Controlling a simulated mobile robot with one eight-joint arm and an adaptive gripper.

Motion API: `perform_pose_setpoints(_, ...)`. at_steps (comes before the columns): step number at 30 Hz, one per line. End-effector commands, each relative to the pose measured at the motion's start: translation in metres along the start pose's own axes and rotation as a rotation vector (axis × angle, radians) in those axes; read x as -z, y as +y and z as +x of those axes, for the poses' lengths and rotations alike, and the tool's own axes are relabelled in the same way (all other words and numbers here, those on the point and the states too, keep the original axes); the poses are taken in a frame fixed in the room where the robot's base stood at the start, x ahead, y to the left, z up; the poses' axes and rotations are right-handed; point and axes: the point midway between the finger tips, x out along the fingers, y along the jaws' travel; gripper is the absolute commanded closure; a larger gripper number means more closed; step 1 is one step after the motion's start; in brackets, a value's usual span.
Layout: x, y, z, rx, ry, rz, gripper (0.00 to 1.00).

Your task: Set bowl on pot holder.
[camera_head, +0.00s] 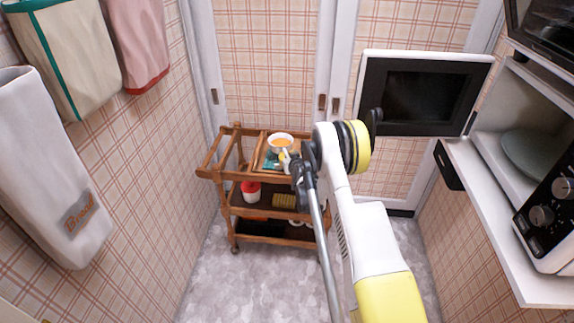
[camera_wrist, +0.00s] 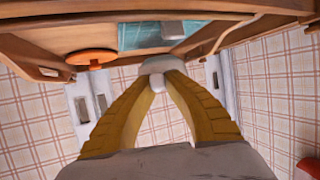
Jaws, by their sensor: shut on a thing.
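In the wrist view, my gripper's yellow fingers (camera_wrist: 160,78) are closed together on a white edge, which looks like the bowl's rim (camera_wrist: 160,64). Most of the bowl is hidden there. A flat teal piece (camera_head: 270,161) lies on the cart top below the bowl; it also shows in the wrist view (camera_wrist: 138,36). A round orange disc (camera_wrist: 90,58) lies left of it. I cannot tell which is the pot holder.
The wooden cart (camera_head: 208,172) has raised rails. A red and white container (camera_head: 251,191) and a yellow item (camera_head: 284,201) are on its middle shelf. An open microwave door (camera_head: 420,92) and a white counter (camera_head: 500,215) are at right.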

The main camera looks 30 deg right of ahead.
Motion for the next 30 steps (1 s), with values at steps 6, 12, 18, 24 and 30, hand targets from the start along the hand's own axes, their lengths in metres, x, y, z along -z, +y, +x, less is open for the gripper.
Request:
perform_pose_setpoints(6, -0.032, 0.0, 0.013, 0.0, 0.001, 0.0, 1.0)
perform_pose_setpoints(12, -0.032, 0.0, 0.012, 0.0, 0.001, 0.0, 1.0)
perform_pose_setpoints(18, -0.033, 0.0, 0.013, 0.0, 0.0, 0.0, 0.7)
perform_pose_setpoints(24, -0.033, 0.0, 0.013, 0.0, 0.0, 0.0, 0.7)
perform_pose_setpoints(30, -0.031, 0.0, 0.005, 0.0, 0.0, 0.0, 0.7)
